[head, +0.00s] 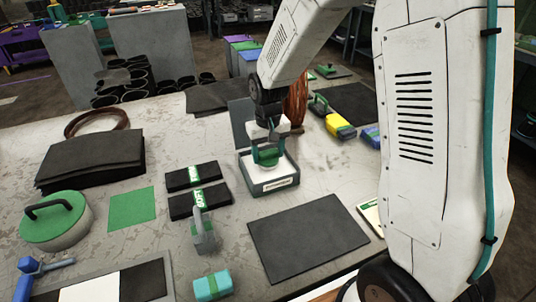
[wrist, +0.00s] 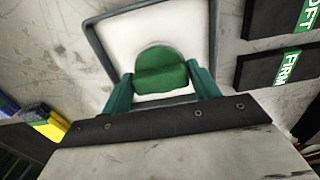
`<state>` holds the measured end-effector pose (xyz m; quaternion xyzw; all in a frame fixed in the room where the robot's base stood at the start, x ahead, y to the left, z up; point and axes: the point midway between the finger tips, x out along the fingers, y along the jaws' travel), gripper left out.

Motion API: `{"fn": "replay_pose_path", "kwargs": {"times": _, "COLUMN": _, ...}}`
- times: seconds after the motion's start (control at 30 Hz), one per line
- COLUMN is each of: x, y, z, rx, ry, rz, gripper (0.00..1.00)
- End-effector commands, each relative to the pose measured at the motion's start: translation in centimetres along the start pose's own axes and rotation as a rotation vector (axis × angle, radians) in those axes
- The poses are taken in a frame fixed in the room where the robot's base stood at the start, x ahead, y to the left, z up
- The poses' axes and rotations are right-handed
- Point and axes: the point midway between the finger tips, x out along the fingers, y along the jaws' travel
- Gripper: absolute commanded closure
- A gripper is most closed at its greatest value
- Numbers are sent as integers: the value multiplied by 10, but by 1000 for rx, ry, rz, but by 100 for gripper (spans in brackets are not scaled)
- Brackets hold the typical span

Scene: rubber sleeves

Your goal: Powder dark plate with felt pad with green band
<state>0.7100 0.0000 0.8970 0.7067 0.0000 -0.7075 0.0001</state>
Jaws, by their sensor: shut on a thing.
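My gripper (head: 268,152) has its teal fingers shut on a green-topped pad (wrist: 161,72), which looks like the felt pad with green band. The pad is in the tray (head: 270,187), over its white powder (wrist: 120,45); its underside is hidden, so I cannot tell whether it touches the powder. In the wrist view the fingers (wrist: 161,88) flank the pad on both sides. A flat dark plate (head: 308,238) lies bare on the table, in front and to the right of the tray. Other dark sheets lie further back.
Two black blocks with green labels (head: 198,176) lie left of the tray, with a grey handled tool (head: 204,232) in front. A round green pad (head: 55,219), green square (head: 132,208) and black folded stack (head: 92,160) are left.

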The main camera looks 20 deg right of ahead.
Motion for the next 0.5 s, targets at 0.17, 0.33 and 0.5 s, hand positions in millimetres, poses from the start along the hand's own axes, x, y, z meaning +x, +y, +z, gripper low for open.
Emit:
{"fn": "replay_pose_path", "kwargs": {"times": 0.17, "x": -16, "y": 0, "z": 0, "rx": 0, "ry": 3, "rz": 0, "gripper": 58}}
{"fn": "replay_pose_path", "kwargs": {"times": 0.33, "x": -29, "y": 0, "z": 0, "rx": 0, "ry": 2, "rz": 0, "gripper": 58}}
{"fn": "replay_pose_path", "kwargs": {"times": 0.5, "x": -43, "y": 0, "z": 0, "rx": 0, "ry": 2, "rz": 0, "gripper": 58}}
